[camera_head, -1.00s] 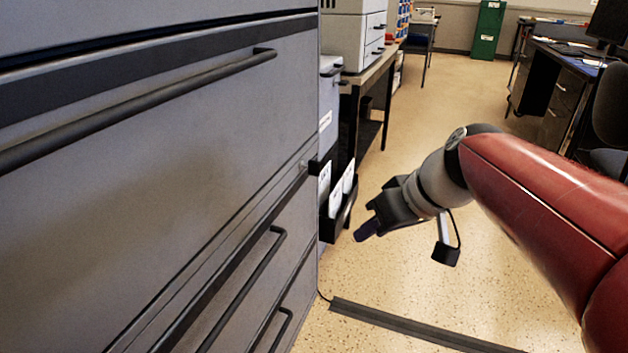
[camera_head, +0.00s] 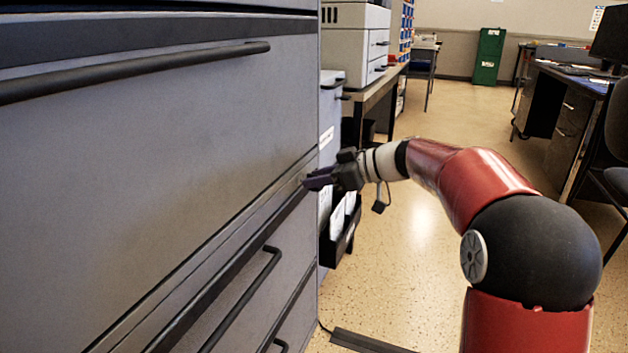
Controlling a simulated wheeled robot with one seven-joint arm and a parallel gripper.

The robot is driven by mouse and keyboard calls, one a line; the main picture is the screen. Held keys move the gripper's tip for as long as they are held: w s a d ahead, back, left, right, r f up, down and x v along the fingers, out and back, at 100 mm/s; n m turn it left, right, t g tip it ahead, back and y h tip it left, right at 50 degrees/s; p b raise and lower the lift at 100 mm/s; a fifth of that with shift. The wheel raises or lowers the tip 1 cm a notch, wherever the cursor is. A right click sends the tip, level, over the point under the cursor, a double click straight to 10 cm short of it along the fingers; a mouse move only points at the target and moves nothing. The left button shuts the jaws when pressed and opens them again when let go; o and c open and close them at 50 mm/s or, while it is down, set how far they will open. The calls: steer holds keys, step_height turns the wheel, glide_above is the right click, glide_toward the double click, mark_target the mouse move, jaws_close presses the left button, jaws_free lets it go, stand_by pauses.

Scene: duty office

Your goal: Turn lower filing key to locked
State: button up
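A large grey filing cabinet (camera_head: 170,170) with long black bar handles fills the left side of the head view. My gripper (camera_head: 308,182) is at the cabinet's right edge, with its dark purple fingers pointing left at the front, at the right end of the strip between two drawers. The fingertips look at or very close to the cabinet face. The lower filing key is hidden or too small to make out behind the fingers. I cannot tell whether the fingers are open, shut or holding it.
Beyond the cabinet, a black wall holder with papers (camera_head: 341,235) hangs below my gripper. A table (camera_head: 378,85) with a grey-white machine (camera_head: 355,45) stands behind. A desk (camera_head: 565,115) is at the right. A dark floor strip (camera_head: 365,341) lies below. The floor between is clear.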

steer(key=shift+x, duration=0.75)
jaws_close()
